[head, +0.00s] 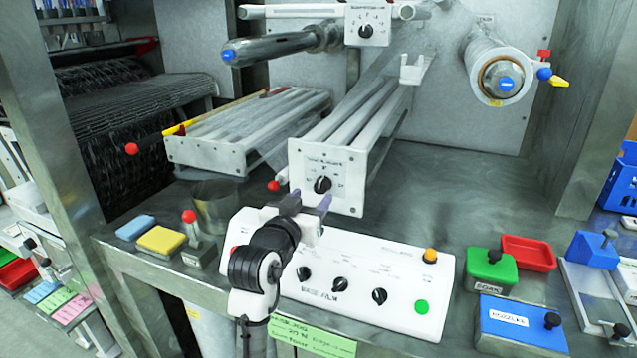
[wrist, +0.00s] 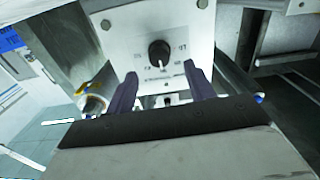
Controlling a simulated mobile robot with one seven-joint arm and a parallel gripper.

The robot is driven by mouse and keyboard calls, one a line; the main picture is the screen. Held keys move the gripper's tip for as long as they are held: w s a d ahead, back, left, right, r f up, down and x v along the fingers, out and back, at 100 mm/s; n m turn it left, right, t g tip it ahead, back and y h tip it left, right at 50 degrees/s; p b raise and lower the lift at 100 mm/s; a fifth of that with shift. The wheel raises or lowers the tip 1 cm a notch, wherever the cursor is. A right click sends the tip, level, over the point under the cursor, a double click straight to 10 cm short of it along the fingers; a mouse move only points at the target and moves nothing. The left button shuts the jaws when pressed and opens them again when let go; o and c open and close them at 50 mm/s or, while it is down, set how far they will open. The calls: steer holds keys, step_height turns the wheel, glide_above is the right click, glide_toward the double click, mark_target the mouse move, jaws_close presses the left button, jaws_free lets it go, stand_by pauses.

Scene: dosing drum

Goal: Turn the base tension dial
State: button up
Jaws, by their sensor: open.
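A black dial (head: 322,184) sits on the white end plate (head: 347,200) of the lower roller frame. The plate's lettering is too small to read. The dial also shows in the wrist view (wrist: 159,53), facing the camera. My gripper (head: 310,202) is just in front of this plate, slightly below the dial. In the wrist view its two purple fingers (wrist: 160,70) are apart and empty, one on each side of the dial's line. I see no contact with the dial. A similar dial (head: 366,31) is on the upper plate.
Below my gripper is a white control box (head: 400,265) marked BASE FILM, with several black knobs, an orange button and a green button. Yellow (head: 161,240) and blue (head: 135,227) pads lie at left. Green (head: 491,270) and red (head: 528,252) trays stand at right. The bench behind them is clear.

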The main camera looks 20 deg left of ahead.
mark_target(319, 188)
steer(key=w+p, duration=0.1)
steer(key=w, duration=0.4)
steer(key=shift+w+d, duration=0.1)
steer(key=c, duration=1)
